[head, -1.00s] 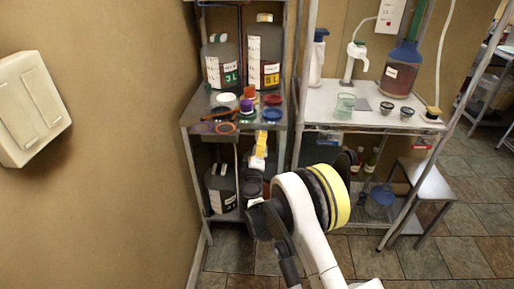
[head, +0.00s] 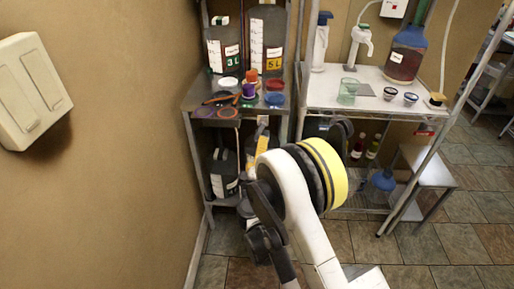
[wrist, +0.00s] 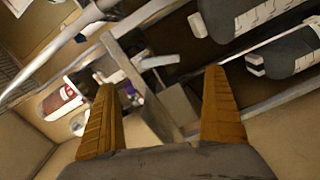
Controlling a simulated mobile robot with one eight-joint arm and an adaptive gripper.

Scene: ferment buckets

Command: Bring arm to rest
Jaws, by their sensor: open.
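My gripper is open and empty in the wrist view (wrist: 160,105). Its two orange-brown ribbed fingers stand apart, with the metal shelf unit behind them. In the head view my white arm with its yellow ring reaches up from the bottom, in front of the metal shelf (head: 192,97) at the left. My gripper is mostly hidden there behind my own arm, near the shelf's lower level.
The shelf bears a 5 L jug (head: 266,40), a 3 L jug (head: 222,55) and several coloured lids. A dark jug (head: 223,172) stands below. The right table (head: 330,88) bears a red-filled bottle (head: 404,55). A stool (head: 428,165) stands right; a wall is close at left.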

